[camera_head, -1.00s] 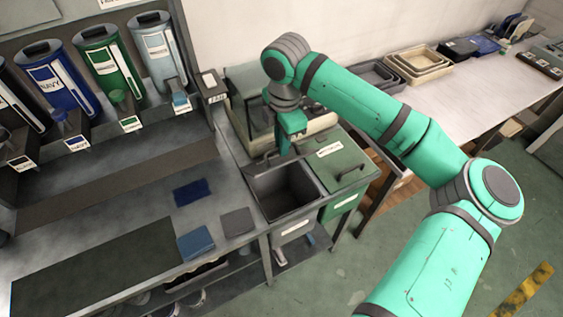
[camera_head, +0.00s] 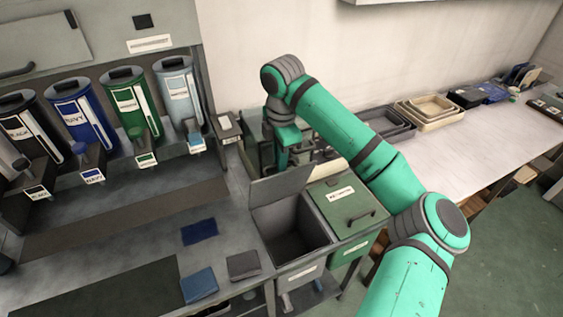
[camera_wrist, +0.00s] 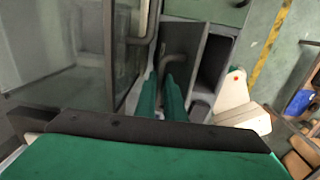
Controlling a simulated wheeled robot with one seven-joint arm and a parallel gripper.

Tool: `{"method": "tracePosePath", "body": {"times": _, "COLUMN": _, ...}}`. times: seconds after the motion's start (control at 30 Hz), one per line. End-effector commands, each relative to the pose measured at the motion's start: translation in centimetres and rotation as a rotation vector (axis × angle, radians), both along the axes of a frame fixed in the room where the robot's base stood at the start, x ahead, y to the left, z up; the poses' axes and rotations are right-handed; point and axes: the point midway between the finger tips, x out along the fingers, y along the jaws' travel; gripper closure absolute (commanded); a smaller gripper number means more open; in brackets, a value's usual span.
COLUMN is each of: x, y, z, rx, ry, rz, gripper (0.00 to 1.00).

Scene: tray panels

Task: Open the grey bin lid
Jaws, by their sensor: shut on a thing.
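The grey bin (camera_head: 302,272) has its top open, and its dark inside shows in the head view. Its grey lid (camera_head: 283,186) is raised and stands up behind the opening. My gripper (camera_head: 282,166) is behind the lid's upper edge, and its fingertips are mostly hidden there in the head view. In the wrist view, my gripper's two green fingers (camera_wrist: 162,97) are close together at the dark lid handle (camera_wrist: 182,62), and they are shut on it. The exact contact is hard to see.
The green bin (camera_head: 341,203) with a closed lid stands just right of the grey bin. A glass-sided case (camera_wrist: 60,50) is close on the left in the wrist view. Blue and grey cloth squares (camera_head: 200,284) lie on the bench left of the bin.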

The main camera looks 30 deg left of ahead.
Motion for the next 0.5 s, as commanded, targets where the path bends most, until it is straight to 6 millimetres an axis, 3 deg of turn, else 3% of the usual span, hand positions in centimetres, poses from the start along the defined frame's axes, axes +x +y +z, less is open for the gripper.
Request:
{"method": "tracePosePath", "body": {"times": 0.2, "x": -0.24, "y": 0.08, "z": -0.58, "rx": -0.004, "ry": 0.009, "rz": 0.004, "gripper": 1.0}}
{"method": "tracePosePath", "body": {"times": 0.3, "x": -0.23, "y": 0.06, "z": -0.55, "rx": -0.004, "ry": 0.008, "rz": 0.003, "gripper": 0.72}}
{"method": "tracePosePath", "body": {"times": 0.5, "x": -0.12, "y": 0.0, "z": -0.28, "rx": -0.003, "ry": 0.004, "rz": 0.002, "gripper": 0.72}}
